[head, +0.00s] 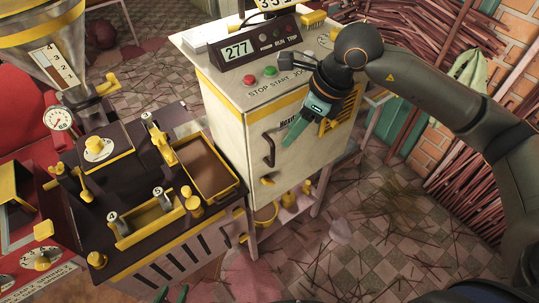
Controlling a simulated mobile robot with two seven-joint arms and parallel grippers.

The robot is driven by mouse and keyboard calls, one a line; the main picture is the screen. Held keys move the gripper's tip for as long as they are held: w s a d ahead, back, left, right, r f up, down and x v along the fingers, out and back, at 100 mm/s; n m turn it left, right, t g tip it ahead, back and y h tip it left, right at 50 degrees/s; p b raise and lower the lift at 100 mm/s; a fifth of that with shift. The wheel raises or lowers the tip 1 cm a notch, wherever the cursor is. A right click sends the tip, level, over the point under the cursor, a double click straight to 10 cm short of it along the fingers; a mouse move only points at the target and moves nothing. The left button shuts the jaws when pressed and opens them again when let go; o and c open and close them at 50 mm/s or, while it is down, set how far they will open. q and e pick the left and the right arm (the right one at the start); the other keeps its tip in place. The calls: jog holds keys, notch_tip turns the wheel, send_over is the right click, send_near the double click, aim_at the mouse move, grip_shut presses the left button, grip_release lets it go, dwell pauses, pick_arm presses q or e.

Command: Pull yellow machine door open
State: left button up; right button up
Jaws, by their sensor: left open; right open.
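The cream machine with yellow stripes (245,90) stands at the centre. Its front door (290,163) looks closed and has a dark bar handle (269,150) on its left side. My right gripper (296,132) is open in front of the door, just right of the handle and apart from it in the picture. Its teal fingers point down and left, and it hides part of the door's label and yellow vent. The tips of my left gripper (171,294) show at the bottom edge, open and empty; the rest of it is out of view.
A dark extruder bench (140,245) with yellow fittings and a tray (208,165) stands left of the machine. Bundles of brown sticks (425,35) lie at the back right. Tiled floor (365,240) strewn with thin sticks is otherwise free at right.

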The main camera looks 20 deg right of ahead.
aim_at(273, 164)
jog(key=p+x, duration=0.1)
jog(key=x, duration=1)
jog(key=shift+a+f, duration=0.1)
jog(key=shift+f, duration=0.05)
grip_shut()
dwell(1.0)
